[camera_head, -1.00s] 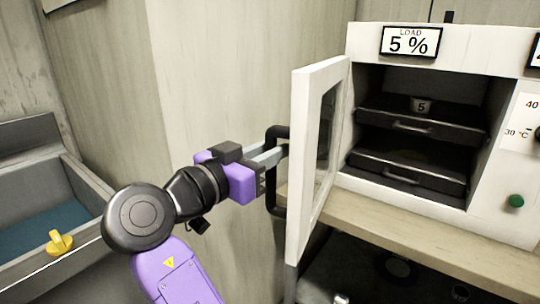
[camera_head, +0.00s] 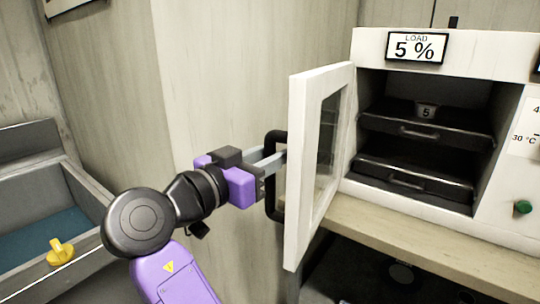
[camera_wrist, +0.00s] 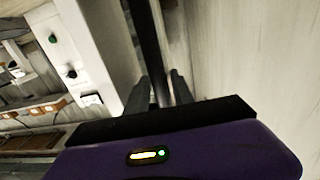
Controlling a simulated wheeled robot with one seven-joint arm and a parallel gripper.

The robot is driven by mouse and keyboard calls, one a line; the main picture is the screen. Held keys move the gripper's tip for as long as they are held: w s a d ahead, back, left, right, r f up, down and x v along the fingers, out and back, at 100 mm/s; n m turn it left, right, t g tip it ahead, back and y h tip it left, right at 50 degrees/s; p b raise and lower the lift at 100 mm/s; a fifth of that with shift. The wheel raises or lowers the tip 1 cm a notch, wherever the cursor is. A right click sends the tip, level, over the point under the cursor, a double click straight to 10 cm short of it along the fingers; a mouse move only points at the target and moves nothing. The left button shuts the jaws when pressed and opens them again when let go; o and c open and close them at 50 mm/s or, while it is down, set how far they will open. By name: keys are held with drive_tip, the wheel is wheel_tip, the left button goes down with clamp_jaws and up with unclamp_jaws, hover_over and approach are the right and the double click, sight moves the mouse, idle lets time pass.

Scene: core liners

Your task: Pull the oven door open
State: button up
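The white oven door (camera_head: 302,170) stands open at a wide angle on the left side of the oven (camera_head: 480,57), with its window facing the cavity. Its black handle (camera_head: 271,205) is on the outer face, near the free edge. My gripper (camera_head: 279,156) reaches it from the left, with its grey fingers at the handle's upright bar. In the wrist view, the fingers (camera_wrist: 160,82) lie on both sides of the dark handle bar (camera_wrist: 148,35) and appear closed on it. The exact contact is partly hidden. Two dark trays (camera_head: 425,138) show inside the oven.
The oven stands on a wooden bench (camera_head: 400,235) with a dark space below. A small cup (camera_head: 427,111) marked 5 sits on the upper tray. A pale wall panel (camera_head: 215,80) rises behind my gripper.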

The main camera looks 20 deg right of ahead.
drive_tip(key=v, duration=0.8)
